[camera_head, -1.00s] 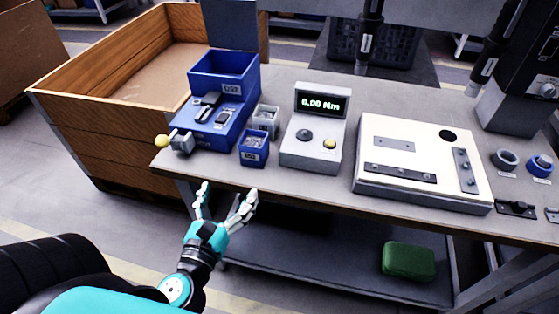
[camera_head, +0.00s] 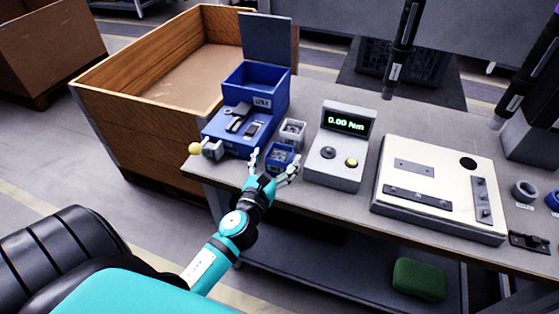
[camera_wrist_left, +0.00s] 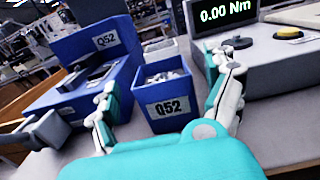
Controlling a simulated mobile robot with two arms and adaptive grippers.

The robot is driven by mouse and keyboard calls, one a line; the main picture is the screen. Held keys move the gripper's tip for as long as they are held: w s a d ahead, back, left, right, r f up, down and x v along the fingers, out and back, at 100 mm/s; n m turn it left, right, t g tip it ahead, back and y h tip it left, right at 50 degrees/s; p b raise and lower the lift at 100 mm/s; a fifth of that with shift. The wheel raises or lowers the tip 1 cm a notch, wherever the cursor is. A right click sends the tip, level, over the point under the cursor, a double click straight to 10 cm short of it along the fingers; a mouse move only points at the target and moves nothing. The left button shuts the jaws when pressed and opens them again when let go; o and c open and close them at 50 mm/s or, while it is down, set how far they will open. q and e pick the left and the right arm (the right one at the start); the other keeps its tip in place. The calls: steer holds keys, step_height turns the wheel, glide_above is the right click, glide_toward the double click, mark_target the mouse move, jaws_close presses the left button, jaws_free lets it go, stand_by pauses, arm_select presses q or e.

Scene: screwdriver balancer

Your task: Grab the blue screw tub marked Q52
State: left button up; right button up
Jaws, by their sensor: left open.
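The small blue screw tub marked Q52 (camera_wrist_left: 166,97) stands on the bench, with grey screws in it. In the head view the tub (camera_head: 280,157) is partly hidden behind my left gripper's fingers. My left gripper (camera_head: 274,164) is open, with one finger to each side of the tub's near face. In the left wrist view the gripper (camera_wrist_left: 165,108) has the tub between its fingers but a little beyond the palm; I cannot tell whether either finger touches it. My right gripper is not in view.
A larger blue feeder (camera_head: 236,130), also labelled Q52, stands left of the tub. A grey tub (camera_head: 293,132) stands just behind it. A torque meter (camera_head: 339,146) reading 0.00 Nm stands to the right. The bench's front edge (camera_head: 330,199) is close.

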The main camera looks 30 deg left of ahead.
arm_select(q)
steer(key=shift+x, duration=1.5)
steer(key=c, duration=1.4)
steer(key=shift+r, duration=0.1)
